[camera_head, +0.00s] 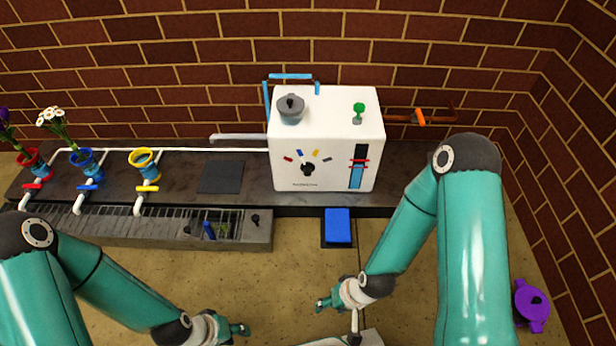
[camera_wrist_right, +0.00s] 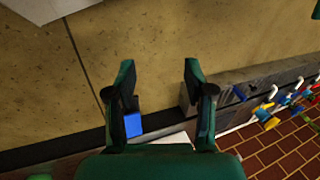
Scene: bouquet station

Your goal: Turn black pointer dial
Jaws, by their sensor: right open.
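My right gripper (camera_head: 324,303) is below the machine in the head view, well away from the dial. In the right wrist view its two fingers (camera_wrist_right: 160,84) are spread apart with nothing between them. My left gripper (camera_head: 240,329) is low in the head view, left of the right one and far from the dial. Its fingers are too small to judge.
A blue block (camera_head: 338,226) sits below the machine's front. A grey lidded pot (camera_head: 290,108) and a green knob (camera_head: 358,108) are on its top. Red, blue and yellow cups (camera_head: 143,160) stand along the counter at left. A purple object (camera_head: 530,305) lies at far right.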

